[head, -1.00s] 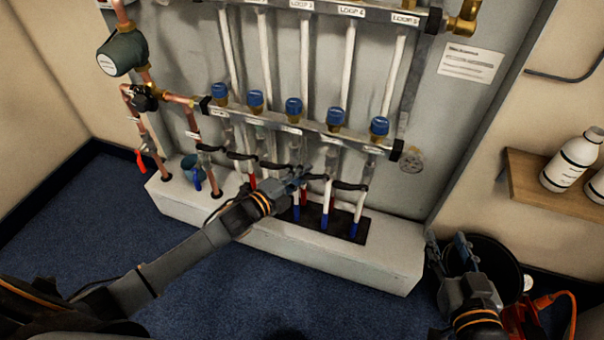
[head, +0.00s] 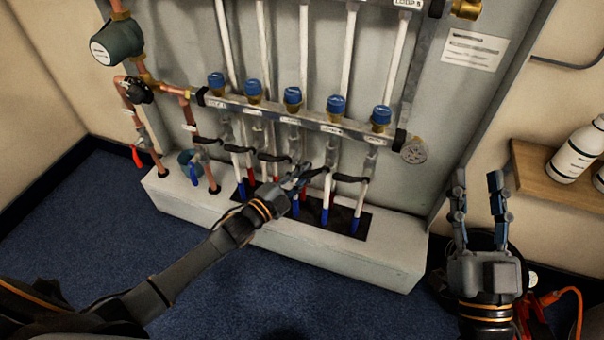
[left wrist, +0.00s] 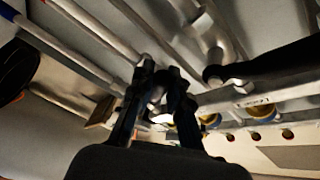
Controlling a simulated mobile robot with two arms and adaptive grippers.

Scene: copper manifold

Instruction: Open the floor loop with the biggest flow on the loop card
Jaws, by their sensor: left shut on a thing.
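The lower manifold bar (head: 300,118) carries a row of blue caps, with a valve and black lever below each. My left gripper (head: 302,178) is at the fourth black lever (head: 318,171) from the left and appears shut on its end. The left wrist view shows the fingers (left wrist: 160,88) close together, with the held part mostly hidden between them. The loop card (head: 474,50) is on the panel at upper right, too small to read. My right gripper (head: 478,190) is open and empty, fingers up, in front of the wall at right.
White pipes with red or blue ends run down into a dark slot (head: 345,212) in the pale plinth (head: 385,262). A wooden shelf (head: 545,180) with a white bottle (head: 577,150) is at right.

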